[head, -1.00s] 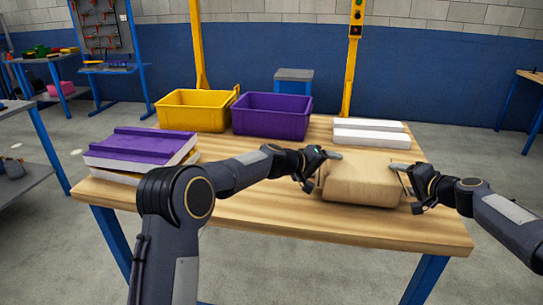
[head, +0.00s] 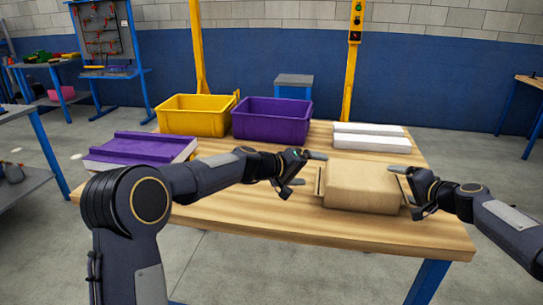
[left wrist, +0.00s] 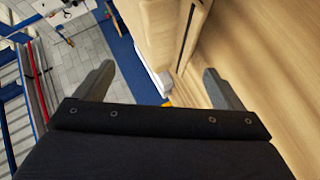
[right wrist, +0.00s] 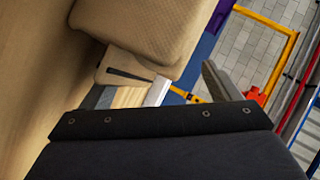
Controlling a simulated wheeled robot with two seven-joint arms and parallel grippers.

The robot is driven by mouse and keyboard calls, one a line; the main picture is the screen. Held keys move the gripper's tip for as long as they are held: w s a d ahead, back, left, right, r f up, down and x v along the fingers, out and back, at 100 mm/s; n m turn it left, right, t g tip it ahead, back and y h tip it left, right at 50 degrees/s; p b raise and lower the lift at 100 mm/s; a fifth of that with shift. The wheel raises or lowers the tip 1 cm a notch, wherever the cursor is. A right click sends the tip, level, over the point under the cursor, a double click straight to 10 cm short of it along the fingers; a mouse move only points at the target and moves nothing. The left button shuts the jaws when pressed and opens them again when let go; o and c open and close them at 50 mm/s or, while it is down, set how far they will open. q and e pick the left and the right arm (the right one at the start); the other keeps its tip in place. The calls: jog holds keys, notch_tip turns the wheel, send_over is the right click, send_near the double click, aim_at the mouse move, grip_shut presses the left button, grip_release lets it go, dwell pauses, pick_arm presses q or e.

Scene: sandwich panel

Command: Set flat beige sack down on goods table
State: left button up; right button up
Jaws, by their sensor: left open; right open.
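The flat beige sack (head: 362,187) lies on the wooden goods table (head: 262,218), near its right front part. My left gripper (head: 306,169) is open, just left of the sack and apart from it. In the left wrist view, a beige side and flap of the sack (left wrist: 160,28) show beyond its spread, empty fingers. My right gripper (head: 405,183) is open at the sack's right end. In the right wrist view, the sack (right wrist: 140,25) and its end flap with a dark slit partly hide one finger. I cannot tell whether that finger touches it.
Two white blocks (head: 370,138) lie behind the sack. A purple bin (head: 271,121) and a yellow bin (head: 193,117) stand at the table's back left. Purple-topped panels (head: 140,148) lie at the left, partly behind my left arm. The table's front middle is clear.

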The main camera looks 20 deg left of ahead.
pick_arm(q)
jog(key=v, duration=0.4)
jog(key=shift+s+a, duration=0.1)
jog(key=shift+s, duration=0.1)
pick_arm(e)
jog(key=v, duration=1.2)
